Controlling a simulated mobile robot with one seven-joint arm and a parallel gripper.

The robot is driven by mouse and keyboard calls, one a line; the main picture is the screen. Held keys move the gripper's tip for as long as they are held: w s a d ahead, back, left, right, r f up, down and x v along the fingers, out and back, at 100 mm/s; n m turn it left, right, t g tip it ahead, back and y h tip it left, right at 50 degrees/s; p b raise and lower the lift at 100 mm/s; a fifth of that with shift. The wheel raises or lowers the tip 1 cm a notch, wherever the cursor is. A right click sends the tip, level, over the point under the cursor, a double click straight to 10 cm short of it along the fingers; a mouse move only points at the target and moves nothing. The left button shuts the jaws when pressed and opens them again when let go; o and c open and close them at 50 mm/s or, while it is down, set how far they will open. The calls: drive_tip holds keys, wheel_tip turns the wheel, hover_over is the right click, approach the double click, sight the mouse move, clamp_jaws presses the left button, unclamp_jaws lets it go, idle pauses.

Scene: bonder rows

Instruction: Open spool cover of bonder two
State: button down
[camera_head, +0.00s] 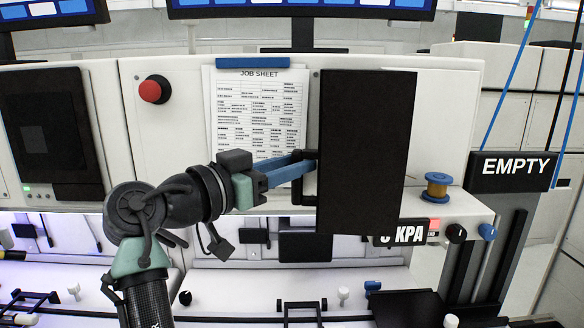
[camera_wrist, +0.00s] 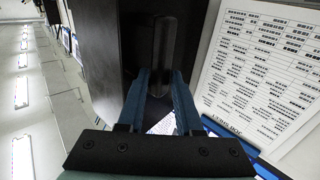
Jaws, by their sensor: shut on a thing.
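The spool cover (camera_head: 366,150) is a tall black panel at the front of the white bonder in the head view, with a dark bar handle (camera_head: 304,196) at its left edge. My gripper (camera_head: 308,163) reaches in from the left, its blue fingers closed on the handle. In the wrist view the dark handle (camera_wrist: 165,50) stands between the fingertips of my gripper (camera_wrist: 160,78), with the black cover (camera_wrist: 110,45) beside it. I cannot tell exactly how far the cover stands open. What lies behind it is hidden.
A job sheet (camera_head: 262,125) hangs left of the cover, with a red button (camera_head: 154,90) farther left. An EMPTY sign (camera_head: 514,170) stands at far right.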

drive_tip(key=shift+d, duration=0.1)
drive_tip(key=c, duration=1)
unclamp_jaws()
drive_tip(key=b+v, duration=0.5)
drive_tip(key=v, duration=0.8)
